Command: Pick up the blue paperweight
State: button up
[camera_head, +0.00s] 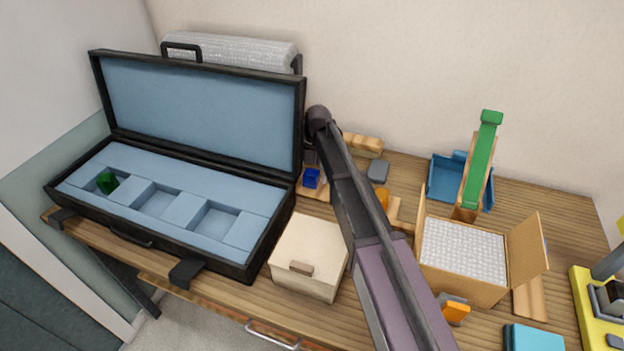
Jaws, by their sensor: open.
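The blue paperweight (312,178) is a small dark-blue block. My gripper (311,170) hangs from the end of my arm right at the block, small and partly hidden by my arm. Its jaws are open. I cannot tell whether a finger touches the block.
The black case (262,245) has light-blue lining and a green block (107,182) in its left compartment. A cream box (308,256) stands in front of the paperweight. An orange piece (382,198), a grey block (378,171) and a cardboard box (457,285) lie to the right.

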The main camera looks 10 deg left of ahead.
jog(key=c, duration=1.3)
jog(key=shift+c, duration=0.2)
jog(key=shift+r, duration=0.2)
jog(key=shift+r+p, duration=0.8)
jog(key=shift+p, duration=0.2)
jog(key=s+d, duration=0.8)
jog(key=s, duration=0.1)
jog(key=s+d, duration=0.3)
jog(key=s, duration=0.1)
jog(key=shift+s+d+f, duration=0.25)
jog(key=shift+s+d, duration=0.05)
jog(key=shift+d, duration=0.1)
jog(key=shift+r, duration=0.1)
